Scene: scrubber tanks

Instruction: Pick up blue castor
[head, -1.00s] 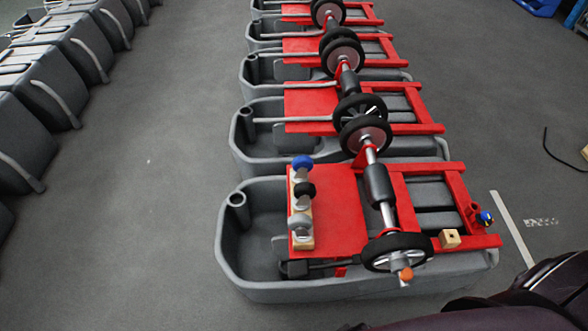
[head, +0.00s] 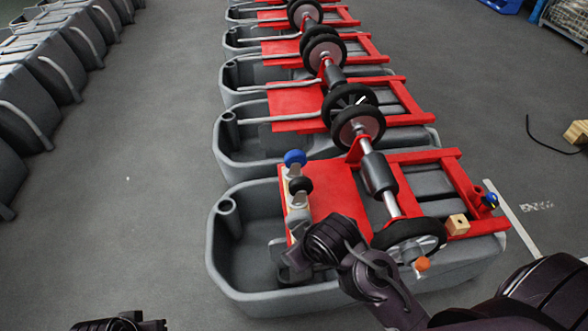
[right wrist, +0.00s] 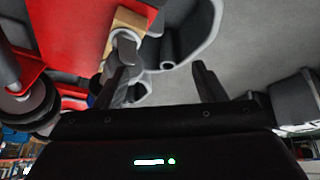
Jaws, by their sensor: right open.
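The blue castor (head: 294,158) stands at the far end of a wooden rack (head: 284,200) on the nearest tank's red plate. A black castor (head: 300,185) and a grey castor (head: 297,222) stand nearer on the rack. My right gripper (right wrist: 162,80) is open and empty near the rack's near end, short of the blue castor. In the right wrist view, the grey castor (right wrist: 125,45) shows near the left finger, and the blue castor is not seen. In the head view, my right wrist hides part of the red plate. My left gripper (head: 122,323) barely shows at the bottom left.
The nearest grey tank (head: 225,275) carries a red frame, a black wheel (head: 408,238), an orange knob (head: 422,264) and a wooden block (head: 457,224). More tanks stand in a row behind. The floor to the left (head: 130,210) is clear.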

